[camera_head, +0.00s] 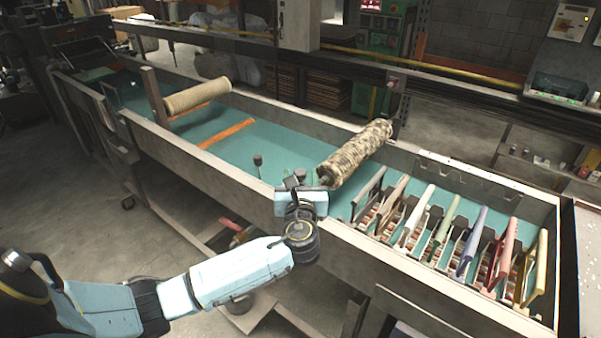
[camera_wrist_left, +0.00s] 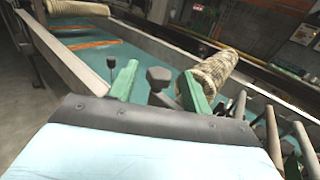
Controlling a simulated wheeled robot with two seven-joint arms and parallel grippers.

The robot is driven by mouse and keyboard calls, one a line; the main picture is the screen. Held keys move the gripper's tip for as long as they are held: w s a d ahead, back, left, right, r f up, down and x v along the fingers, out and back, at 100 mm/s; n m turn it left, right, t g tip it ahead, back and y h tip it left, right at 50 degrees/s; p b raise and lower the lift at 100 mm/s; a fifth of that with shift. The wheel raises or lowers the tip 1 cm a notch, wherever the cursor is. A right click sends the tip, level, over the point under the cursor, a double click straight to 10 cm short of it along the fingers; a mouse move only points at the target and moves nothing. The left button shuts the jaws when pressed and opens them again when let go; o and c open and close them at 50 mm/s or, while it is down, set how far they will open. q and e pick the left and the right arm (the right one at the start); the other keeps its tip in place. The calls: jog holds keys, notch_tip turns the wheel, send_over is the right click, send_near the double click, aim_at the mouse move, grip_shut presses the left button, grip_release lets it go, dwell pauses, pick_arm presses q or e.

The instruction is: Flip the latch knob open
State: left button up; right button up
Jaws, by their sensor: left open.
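A dark latch knob (camera_wrist_left: 158,76) on a short stem shows between my left gripper's fingers in the left wrist view. In the head view a knob (camera_head: 300,173) shows beside the gripper, partly hidden by it. A second dark knob (camera_head: 257,160) stands to the left of the gripper; it also shows in the left wrist view (camera_wrist_left: 111,63). My left gripper (camera_head: 302,184) is open at the trough's near wall, its two green fingers (camera_wrist_left: 159,88) either side of the first knob. Contact cannot be told. A mottled mesh-covered roll (camera_head: 355,153) lies just right of the gripper.
The long trough has a pale near wall (camera_head: 205,167) and teal floor (camera_head: 285,148). A beige roll (camera_head: 197,96) sits at its left part, above an orange bar (camera_head: 227,133). Several colored handles (camera_head: 468,240) stand in a rack at right. The trough's middle floor is mostly clear.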

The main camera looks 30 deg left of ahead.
pick_arm(q)
jog(key=shift+x, duration=1.2)
jog(key=c, duration=1)
jog(key=shift+o, duration=0.2)
